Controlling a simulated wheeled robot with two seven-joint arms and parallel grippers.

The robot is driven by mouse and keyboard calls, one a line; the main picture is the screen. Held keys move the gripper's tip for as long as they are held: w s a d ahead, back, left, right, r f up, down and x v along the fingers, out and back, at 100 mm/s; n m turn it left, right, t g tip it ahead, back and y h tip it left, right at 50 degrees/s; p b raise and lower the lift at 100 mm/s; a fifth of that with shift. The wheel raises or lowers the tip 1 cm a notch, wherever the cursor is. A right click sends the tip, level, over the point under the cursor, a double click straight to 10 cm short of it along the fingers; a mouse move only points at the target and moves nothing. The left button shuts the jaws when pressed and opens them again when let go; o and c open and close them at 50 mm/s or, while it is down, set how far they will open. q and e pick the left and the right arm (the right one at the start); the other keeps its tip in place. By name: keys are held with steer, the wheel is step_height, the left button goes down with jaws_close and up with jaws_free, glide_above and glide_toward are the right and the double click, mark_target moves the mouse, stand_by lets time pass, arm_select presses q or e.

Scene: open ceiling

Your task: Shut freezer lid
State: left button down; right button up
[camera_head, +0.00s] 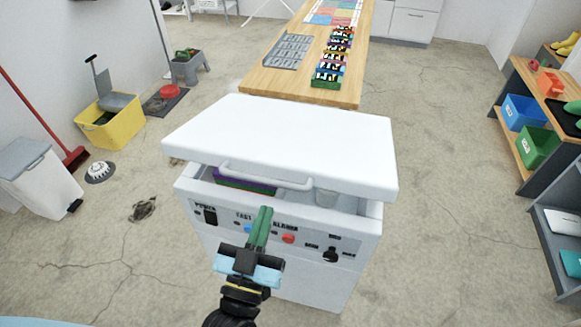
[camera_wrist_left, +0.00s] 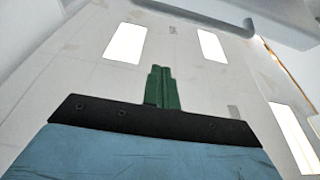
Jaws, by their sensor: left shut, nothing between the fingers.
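The white chest freezer (camera_head: 335,277) stands in the middle of the head view. Its white lid (camera_head: 285,140) is partly raised, with a gap along the front through which a purple and green item (camera_head: 243,183) and a pale cylinder (camera_head: 326,197) show inside. A white bar handle (camera_head: 265,177) runs along the lid's front edge. My left gripper (camera_head: 262,222) has green fingers pressed together, empty, in front of the freezer's control panel and below the handle; I cannot tell whether it touches. In the left wrist view the shut fingers (camera_wrist_left: 161,85) point up toward the ceiling. My right gripper is not in view.
A wooden table (camera_head: 262,82) with a grey tray and colourful boxes stands behind the freezer. A shelf with bins (camera_head: 530,135) stands at the right. A white bin (camera_head: 40,175), red broom and yellow bucket (camera_head: 112,125) are at the left. The floor beside the freezer is mostly clear.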

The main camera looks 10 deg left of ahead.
arm_select(q)
step_height(320, 180, up, 3)
glide_above(279, 184)
steer(key=s, duration=0.1)
steer(key=f, duration=0.2)
steer(key=f+b, duration=0.1)
steer(key=shift+s+d+f, duration=0.2)
steer(key=shift+s+d, duration=0.05)
steer(key=shift+f, duration=0.55)
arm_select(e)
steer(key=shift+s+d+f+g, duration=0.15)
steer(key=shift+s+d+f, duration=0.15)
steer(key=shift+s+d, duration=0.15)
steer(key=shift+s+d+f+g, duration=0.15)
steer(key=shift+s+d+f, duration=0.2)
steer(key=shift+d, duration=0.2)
arm_select(q)
steer(key=shift+s, duration=0.1)
steer(key=shift+b, duration=0.3)
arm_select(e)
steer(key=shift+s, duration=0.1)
